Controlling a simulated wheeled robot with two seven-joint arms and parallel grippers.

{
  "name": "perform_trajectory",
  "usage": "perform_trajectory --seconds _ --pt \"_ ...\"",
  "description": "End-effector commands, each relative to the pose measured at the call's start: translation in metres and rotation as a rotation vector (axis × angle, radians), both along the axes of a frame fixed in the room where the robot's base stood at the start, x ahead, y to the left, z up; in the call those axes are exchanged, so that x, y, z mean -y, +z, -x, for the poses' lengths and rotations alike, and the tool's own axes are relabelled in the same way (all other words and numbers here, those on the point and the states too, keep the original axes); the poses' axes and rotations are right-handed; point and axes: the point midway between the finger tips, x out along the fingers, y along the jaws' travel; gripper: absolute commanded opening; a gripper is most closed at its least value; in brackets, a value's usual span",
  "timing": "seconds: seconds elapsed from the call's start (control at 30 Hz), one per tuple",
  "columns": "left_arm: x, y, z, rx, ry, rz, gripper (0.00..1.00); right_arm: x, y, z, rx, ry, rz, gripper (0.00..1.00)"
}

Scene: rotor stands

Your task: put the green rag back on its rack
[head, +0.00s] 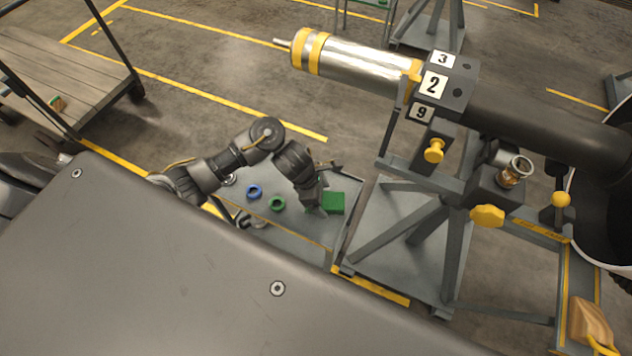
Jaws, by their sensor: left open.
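A green, block-like piece (334,203) lies at the right end of the low grey cart top (290,228). It may be the folded green rag, but I cannot tell cloth from a box at this size. My left gripper (318,208) is open and points down right at its left side, covering part of it. I cannot tell whether the fingers touch it. I cannot make out which thing is the rag's rack. My right gripper is not in view.
Blue (254,191) and green (277,203) rings lie on the cart left of my gripper. A rotor stand (420,235) carrying a long shaft (360,65) stands close on the right. A wooden-decked trolley (60,70) is at upper left. Floor between is clear.

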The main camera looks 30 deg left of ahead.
Motion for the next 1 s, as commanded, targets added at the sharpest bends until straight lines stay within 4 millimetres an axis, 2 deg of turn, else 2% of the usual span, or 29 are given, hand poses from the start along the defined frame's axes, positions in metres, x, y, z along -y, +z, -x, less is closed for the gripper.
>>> perform_trajectory --seconds 0.3,0.5,0.7,1.0 --pt "-0.026 0.064 0.008 0.007 -0.004 -0.006 0.79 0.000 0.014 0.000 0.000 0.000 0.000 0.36" --pt "-0.036 0.092 0.012 0.006 0.000 -0.003 0.79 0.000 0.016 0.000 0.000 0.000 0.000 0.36" --pt "-0.040 0.103 0.016 0.002 0.000 -0.002 0.79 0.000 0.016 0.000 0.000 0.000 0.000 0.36" --pt "-0.040 0.104 0.016 -0.001 0.001 -0.001 0.79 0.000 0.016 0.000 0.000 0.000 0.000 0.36"
